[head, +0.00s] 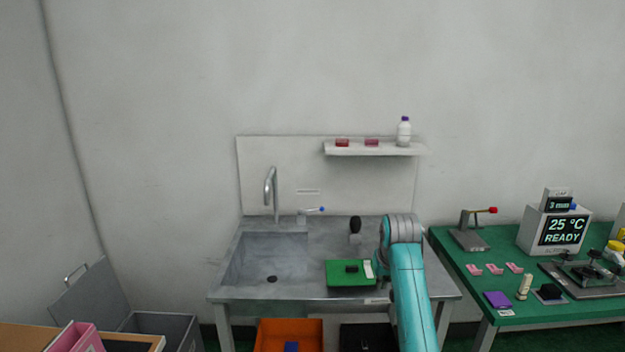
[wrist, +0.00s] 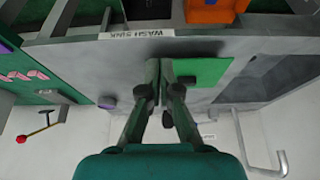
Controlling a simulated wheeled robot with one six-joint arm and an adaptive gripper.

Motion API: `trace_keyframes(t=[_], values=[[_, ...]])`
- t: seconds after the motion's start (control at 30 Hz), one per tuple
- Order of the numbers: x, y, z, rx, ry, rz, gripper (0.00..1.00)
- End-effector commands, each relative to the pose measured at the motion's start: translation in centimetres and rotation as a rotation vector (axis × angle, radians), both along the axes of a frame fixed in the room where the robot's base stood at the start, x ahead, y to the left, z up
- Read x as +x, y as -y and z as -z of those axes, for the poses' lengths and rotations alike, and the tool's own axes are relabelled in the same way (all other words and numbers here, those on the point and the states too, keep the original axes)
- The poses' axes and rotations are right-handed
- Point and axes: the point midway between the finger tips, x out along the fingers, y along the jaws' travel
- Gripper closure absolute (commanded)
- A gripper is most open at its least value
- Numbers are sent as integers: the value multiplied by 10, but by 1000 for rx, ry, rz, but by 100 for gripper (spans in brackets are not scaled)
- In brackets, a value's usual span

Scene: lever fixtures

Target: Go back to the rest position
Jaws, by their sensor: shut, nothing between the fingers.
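My gripper (wrist: 162,66) is shut and empty in the wrist view, its two fingertips together. Its tips appear over the steel counter beside the green board (wrist: 202,72). In the head view my teal arm reaches over the right part of the wash sink (head: 318,292), and the fingers cannot be made out there. The green board (head: 342,280) lies on the counter, left of my arm, with a small black item and a pale strip on it. A rounded black object (head: 355,224) stands at the back of the counter.
A faucet (head: 270,190) and a blue-tipped lever (head: 312,210) are at the sink's back. A shelf (head: 372,149) with a white bottle hangs above. At right, a green table (head: 470,262) carries a red-tipped lever (head: 480,212) and a display box (head: 556,230). An orange bin (head: 275,335) is below.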

Motion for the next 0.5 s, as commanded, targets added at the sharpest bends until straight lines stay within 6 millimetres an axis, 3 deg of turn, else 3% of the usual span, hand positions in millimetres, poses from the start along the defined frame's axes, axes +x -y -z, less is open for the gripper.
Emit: trace_keyframes(t=[0.27,0.5], values=[[-5,0,22,0,16,0,100],[-15,0,55,0,42,0,100]])
